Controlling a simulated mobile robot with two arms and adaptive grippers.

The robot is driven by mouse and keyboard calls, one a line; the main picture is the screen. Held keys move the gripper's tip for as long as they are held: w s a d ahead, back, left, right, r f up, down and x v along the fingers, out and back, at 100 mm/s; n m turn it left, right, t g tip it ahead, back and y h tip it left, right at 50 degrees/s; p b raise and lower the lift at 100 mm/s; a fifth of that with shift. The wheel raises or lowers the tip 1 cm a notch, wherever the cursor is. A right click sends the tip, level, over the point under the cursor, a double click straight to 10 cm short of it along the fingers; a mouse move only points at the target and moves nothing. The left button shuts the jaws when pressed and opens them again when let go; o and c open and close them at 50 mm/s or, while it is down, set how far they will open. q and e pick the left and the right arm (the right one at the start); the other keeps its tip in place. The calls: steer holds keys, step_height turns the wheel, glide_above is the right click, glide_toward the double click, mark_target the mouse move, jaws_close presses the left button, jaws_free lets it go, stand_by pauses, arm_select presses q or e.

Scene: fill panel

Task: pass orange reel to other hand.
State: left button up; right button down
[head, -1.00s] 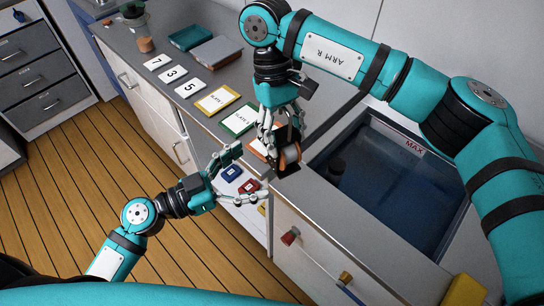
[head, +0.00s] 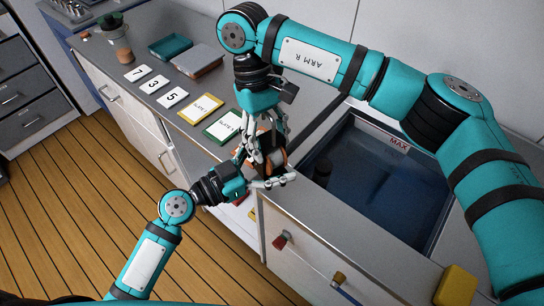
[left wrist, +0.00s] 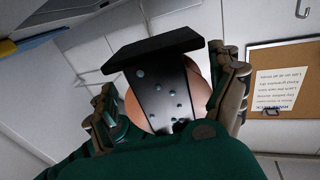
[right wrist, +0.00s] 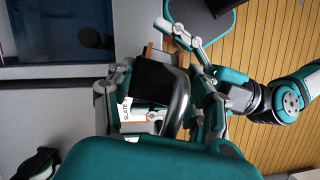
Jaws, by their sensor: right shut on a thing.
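The orange reel (head: 285,158), in a black frame, hangs at the counter's front edge. My right gripper (head: 264,148) comes down from above and is shut on it. In the right wrist view the reel's black frame (right wrist: 156,84) sits between the right fingers. My left gripper (head: 266,170) is open, reaching in from below left with its fingers on either side of the reel. In the left wrist view the black frame (left wrist: 165,95) and copper-orange sides fill the gap between the left fingers (left wrist: 172,92). Whether these fingers touch the reel is not clear.
A water-filled sink basin (head: 385,185) lies to the right, with a dark cylinder (head: 322,172) at its left side. Number cards (head: 155,84), a yellow-edged card (head: 201,107), a green-edged card (head: 223,126) and a teal tray (head: 170,46) lie along the counter. A yellow block (head: 456,287) is at lower right.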

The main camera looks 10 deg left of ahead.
arm_select(q)
steer(key=shift+s+d, duration=0.15)
steer(key=shift+d, duration=0.05)
steer(key=c, duration=1.1)
arm_select(e)
steer(key=shift+w+a, duration=0.1)
arm_select(q)
steer(key=shift+c, duration=0.2)
arm_select(e)
steer(key=c, duration=0.8)
jaws_free()
arm_select(q)
steer(key=shift+a, duration=0.15)
arm_select(e)
steer(key=o, duration=0.4)
steer(key=shift+c, duration=0.2)
steer(key=shift+r, duration=0.1)
